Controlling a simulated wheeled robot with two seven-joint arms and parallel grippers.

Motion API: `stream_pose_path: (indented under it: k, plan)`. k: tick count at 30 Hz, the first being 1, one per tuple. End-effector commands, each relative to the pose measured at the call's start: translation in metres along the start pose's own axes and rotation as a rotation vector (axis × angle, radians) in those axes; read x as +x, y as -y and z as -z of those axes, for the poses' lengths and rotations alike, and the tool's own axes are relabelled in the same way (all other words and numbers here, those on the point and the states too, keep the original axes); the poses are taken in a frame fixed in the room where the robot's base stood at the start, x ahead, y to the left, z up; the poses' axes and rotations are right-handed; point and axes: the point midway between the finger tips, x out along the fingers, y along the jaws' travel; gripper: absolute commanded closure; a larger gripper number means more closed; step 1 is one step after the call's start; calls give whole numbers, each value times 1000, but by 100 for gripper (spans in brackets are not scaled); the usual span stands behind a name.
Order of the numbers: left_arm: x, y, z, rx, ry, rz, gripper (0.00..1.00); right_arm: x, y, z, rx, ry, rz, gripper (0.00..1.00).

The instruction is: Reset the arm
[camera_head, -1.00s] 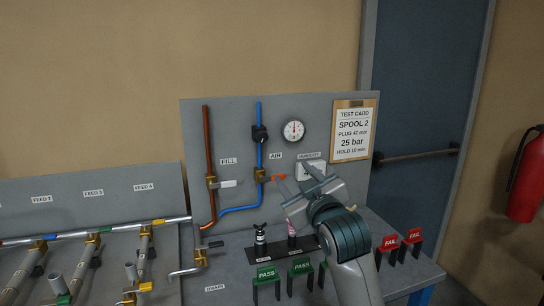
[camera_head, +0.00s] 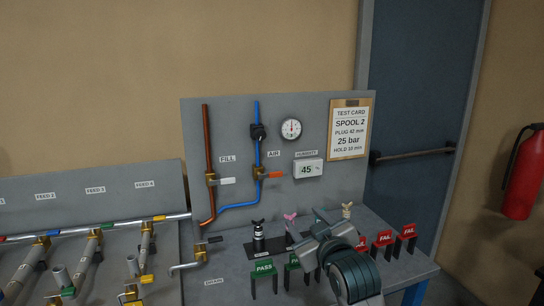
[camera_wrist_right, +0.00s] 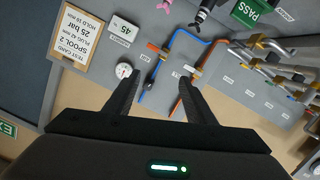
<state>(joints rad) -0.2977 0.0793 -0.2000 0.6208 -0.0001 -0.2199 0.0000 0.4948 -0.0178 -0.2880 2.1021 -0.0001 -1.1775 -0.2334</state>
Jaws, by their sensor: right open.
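My right gripper (camera_head: 322,228) is low over the right part of the grey bench in the head view, in front of the panel. In the right wrist view its two dark fingers (camera_wrist_right: 158,100) are spread apart with nothing between them. Behind them the wrist view shows the gauge (camera_wrist_right: 123,70), the pipes and the test card (camera_wrist_right: 80,36). My right forearm comes in from the bottom of the head view and covers part of the tag row. My left gripper is not in view.
The grey panel carries an orange air valve handle (camera_head: 275,175), a white fill handle (camera_head: 227,181) and a humidity display (camera_head: 308,169). Green PASS tags (camera_head: 264,267) and red FAIL tags (camera_head: 406,231) stand on the bench. Plugs (camera_head: 258,233) stand close left of the gripper. Manifold pipes are at left.

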Motion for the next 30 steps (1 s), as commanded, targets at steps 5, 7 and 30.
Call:
stream_pose_path:
  k: [5, 7, 30]
  plan:
    - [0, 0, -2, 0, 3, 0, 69, -20, 16, -73, 51, 121, 23, 50]
    - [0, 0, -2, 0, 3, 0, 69, -34, 24, -110, 76, 185, 33, 50]
    - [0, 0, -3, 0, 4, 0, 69, -308, 116, -405, 305, 902, 105, 50]
